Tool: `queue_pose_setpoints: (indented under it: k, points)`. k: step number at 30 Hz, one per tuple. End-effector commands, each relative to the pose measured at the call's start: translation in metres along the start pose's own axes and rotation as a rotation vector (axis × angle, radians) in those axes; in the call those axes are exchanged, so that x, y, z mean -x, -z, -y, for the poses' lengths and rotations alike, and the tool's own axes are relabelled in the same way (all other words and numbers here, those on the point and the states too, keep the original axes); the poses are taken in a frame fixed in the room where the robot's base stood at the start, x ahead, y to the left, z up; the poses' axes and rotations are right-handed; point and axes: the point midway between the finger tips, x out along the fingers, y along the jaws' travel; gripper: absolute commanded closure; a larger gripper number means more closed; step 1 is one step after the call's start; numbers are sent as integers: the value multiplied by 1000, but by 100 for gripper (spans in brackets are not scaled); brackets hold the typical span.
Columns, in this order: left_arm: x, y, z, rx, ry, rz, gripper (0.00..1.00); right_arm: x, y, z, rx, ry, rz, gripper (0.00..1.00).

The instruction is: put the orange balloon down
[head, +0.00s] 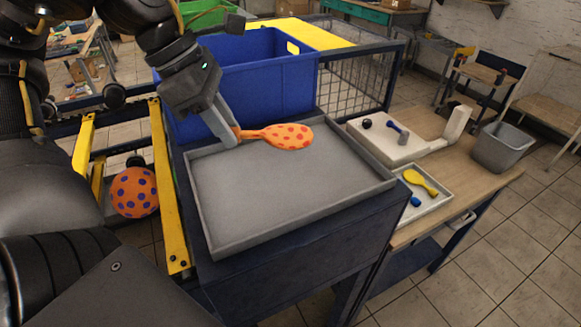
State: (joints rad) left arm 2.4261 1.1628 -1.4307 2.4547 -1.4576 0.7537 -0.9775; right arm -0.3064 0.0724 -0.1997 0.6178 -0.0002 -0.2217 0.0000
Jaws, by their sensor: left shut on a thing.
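An orange balloon (288,136) with red spots shows in the head view over the back part of a shallow grey tray (285,190). It looks uninflated, with its neck pointing left. My left gripper (232,134) is shut on the neck end of the balloon, at the tray's back left. I cannot tell whether the balloon's round end touches the tray floor. The rest of the tray is empty. My right gripper is out of view.
A blue bin (262,75) stands behind the tray. To the right, a wooden table (478,176) holds a white board (385,143), a small tray (432,203) with a yellow balloon (420,181), and a grey bin (502,147). An orange spotted ball (134,192) is at left.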

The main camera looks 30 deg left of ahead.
Motion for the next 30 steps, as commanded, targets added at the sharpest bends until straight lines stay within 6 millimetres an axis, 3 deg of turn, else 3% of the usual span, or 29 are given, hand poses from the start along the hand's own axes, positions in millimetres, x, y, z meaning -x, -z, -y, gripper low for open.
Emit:
queue_pose_setpoints:
  k: [4,8,15,22,30]
  points:
    - [-2,0,-3,11,-1,-2,96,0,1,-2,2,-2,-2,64]
    - [-18,-10,-18,13,2,-5,96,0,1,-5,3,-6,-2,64]
    - [-61,-42,-62,12,5,-6,96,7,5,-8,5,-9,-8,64]
    - [-109,-48,-85,7,3,-4,96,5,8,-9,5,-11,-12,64]
    - [-124,-51,-93,4,-1,-1,96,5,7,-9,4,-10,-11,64]
